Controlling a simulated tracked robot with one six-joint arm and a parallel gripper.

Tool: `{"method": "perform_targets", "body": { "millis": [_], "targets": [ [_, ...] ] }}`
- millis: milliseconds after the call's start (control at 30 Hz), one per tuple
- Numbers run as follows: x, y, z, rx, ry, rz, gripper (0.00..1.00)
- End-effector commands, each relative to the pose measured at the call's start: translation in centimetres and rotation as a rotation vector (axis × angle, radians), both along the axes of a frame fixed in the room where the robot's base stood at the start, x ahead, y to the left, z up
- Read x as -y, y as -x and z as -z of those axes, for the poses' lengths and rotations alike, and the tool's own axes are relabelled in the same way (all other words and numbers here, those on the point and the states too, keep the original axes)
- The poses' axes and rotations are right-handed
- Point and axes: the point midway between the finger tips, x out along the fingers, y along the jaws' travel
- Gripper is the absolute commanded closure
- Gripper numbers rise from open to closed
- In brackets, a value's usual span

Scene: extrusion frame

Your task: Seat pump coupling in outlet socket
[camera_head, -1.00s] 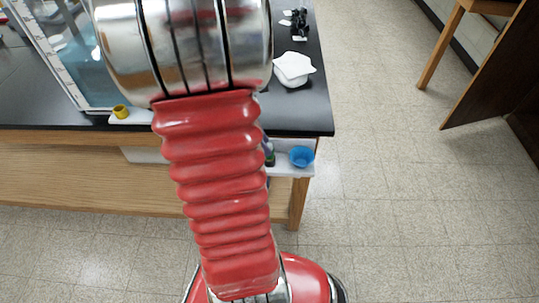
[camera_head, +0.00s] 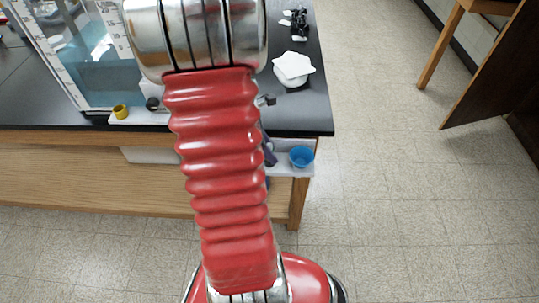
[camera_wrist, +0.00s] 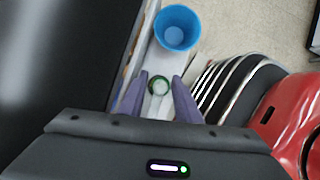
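My gripper (camera_wrist: 160,77) has two purple fingers, spread apart, in the wrist view. A green ring-shaped part (camera_wrist: 158,85), perhaps the pump coupling, lies between the fingertips on a white ledge; I cannot tell whether a finger touches it. In the head view part of my gripper (camera_head: 268,152) shows beside my red arm, over the white ledge (camera_head: 288,171) at the table's end. A yellow cylindrical part (camera_head: 121,111) and a dark round part (camera_head: 153,103) stand on a front ledge by the clear tank. I cannot make out which is the outlet socket.
A blue cup (camera_head: 302,156) stands on the end ledge, just beyond the fingertips in the wrist view (camera_wrist: 176,29). The clear tank (camera_head: 90,75) holds bluish water.

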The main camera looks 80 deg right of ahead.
Motion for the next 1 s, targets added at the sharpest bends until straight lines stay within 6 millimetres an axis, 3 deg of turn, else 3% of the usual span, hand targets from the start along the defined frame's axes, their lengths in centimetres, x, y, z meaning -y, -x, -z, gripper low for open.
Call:
{"method": "perform_targets", "body": {
  "millis": [267, 700, 1000],
  "targets": [
    [-0.01, -0.03, -0.02, 0.0, 0.0, 0.0, 0.7],
    [-0.01, -0.04, -0.02, 0.0, 0.0, -0.001, 1.0],
    [0.01, -0.06, -0.16, 0.0, 0.001, 0.0, 1.0]
  ]
}}
